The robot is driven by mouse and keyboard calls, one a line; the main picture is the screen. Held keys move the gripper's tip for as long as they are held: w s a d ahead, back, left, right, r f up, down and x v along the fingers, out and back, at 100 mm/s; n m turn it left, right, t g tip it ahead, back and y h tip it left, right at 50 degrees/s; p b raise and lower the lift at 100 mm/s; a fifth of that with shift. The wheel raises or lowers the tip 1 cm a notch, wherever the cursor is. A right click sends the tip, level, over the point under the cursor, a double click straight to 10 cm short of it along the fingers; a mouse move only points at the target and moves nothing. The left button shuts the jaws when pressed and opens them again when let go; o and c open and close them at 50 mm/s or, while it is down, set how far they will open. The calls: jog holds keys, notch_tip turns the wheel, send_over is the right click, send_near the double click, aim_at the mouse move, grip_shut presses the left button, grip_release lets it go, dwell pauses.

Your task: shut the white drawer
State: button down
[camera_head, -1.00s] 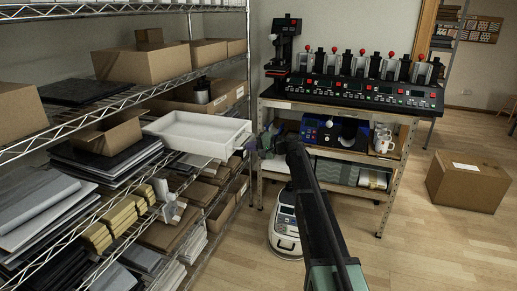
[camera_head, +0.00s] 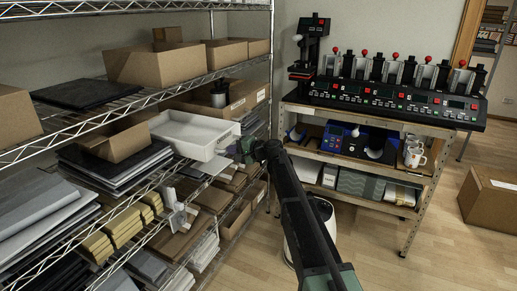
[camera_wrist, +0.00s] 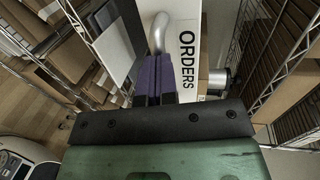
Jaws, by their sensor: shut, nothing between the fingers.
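The white drawer (camera_head: 183,133) is an open-topped tray on the middle level of the wire shelf, its front end jutting out past the shelf's front edge. In the wrist view its white front (camera_wrist: 188,75) carries the word ORDERS, with a curved metal handle (camera_wrist: 161,32) beside the lettering. My gripper (camera_head: 239,148) is at the drawer's front end. Its purple fingers (camera_wrist: 154,78) are shut and empty, right by the drawer front and the handle's lower end. I cannot tell whether they touch.
The wire shelf holds cardboard boxes (camera_head: 157,64), dark flat stacks (camera_head: 117,156) and yellow blocks (camera_head: 126,226) around the drawer. A bench (camera_head: 430,140) with mug presses (camera_head: 395,94) stands to the right. Floor (camera_head: 375,258) in front is clear.

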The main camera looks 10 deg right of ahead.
aim_at(209, 143)
jog(key=x, duration=0.3)
jog(key=r+x, duration=0.1)
jog(key=x, duration=0.3)
jog(key=r+x, duration=0.1)
jog(key=x, duration=0.2)
jog(key=shift+w+a, duration=0.2)
jog(key=shift+a, duration=0.35)
jog(key=shift+w+a+r, duration=0.1)
jog(key=shift+a+r, duration=0.05)
jog(key=shift+r, duration=0.1)
jog(key=p+v, duration=0.3)
jog(key=v, duration=1.1)
jog(key=s+d+f+n+g+h, duration=0.25)
jog(key=s+f, duration=0.25)
jog(key=s, duration=0.6)
jog(key=s+d+f+n+g+h, duration=0.2)
jog(key=s+f+n+g+h, duration=0.3)
jog(key=s, duration=0.6)
jog(key=s+d+f+h, duration=0.2)
jog(key=s+d, duration=0.1)
jog(key=s, duration=0.7)
jog(key=s+d+f+g+h, duration=0.1)
jog(key=s+d+h, duration=0.2)
jog(key=s, duration=0.8)
jog(key=shift+d+f+m, duration=0.35)
jog(key=shift+d+f, duration=0.05)
jog(key=shift+d, duration=0.25)
